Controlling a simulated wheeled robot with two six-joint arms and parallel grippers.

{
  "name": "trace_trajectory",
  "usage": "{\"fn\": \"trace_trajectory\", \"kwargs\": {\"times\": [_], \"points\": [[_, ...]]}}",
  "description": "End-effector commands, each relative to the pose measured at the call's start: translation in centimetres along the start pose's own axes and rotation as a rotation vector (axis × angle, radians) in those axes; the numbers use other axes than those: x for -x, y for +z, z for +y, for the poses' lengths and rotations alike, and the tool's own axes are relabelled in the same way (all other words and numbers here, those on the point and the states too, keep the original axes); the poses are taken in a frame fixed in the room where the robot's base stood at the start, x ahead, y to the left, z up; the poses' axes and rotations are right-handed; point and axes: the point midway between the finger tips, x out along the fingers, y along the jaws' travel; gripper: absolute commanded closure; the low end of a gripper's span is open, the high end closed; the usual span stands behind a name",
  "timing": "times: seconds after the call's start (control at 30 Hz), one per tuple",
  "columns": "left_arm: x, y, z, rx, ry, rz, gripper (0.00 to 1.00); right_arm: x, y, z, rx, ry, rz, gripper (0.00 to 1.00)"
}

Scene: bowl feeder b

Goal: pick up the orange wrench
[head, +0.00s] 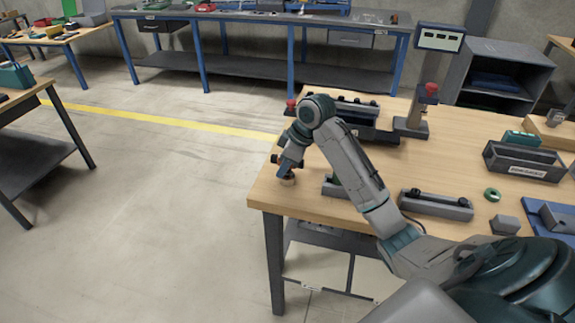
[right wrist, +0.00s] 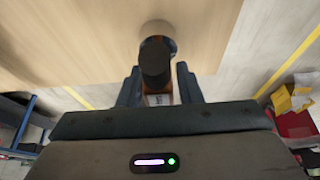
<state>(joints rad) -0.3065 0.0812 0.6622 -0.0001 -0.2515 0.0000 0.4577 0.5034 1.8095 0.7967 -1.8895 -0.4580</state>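My right gripper (head: 286,173) points down at the near left corner of the wooden table. In the right wrist view, my right gripper's two fingers (right wrist: 160,88) stand apart on either side of a tool with a dark rounded end and small orange parts, which looks like the orange wrench (right wrist: 156,60). Whether the fingers press on it cannot be told. In the head view the tool is mostly hidden by the gripper; a small tan round piece (head: 287,181) shows just below the fingertips. My left gripper is not in view.
The wooden table (head: 340,207) carries dark grey holders (head: 435,204), a post with a display (head: 438,38), a dark box (head: 522,161) and a green ring (head: 492,195). The table edge is close left of the gripper. Open floor (head: 150,200) lies beyond it.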

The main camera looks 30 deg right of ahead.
Motion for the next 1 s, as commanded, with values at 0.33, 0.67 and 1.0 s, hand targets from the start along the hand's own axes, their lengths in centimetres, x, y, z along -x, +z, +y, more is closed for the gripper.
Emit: {"fn": "trace_trajectory", "kwargs": {"times": [0.33,0.67,1.0], "points": [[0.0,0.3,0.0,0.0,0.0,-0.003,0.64,0.1,0.0,0.0,0.0,0.001,0.001,1.0],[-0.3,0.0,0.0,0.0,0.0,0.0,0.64,1.0,-0.5,0.1,0.002,0.003,0.004,1.0],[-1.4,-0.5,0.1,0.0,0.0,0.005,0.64,4.2,0.6,-2.4,0.003,0.003,-0.003,1.0]]}}
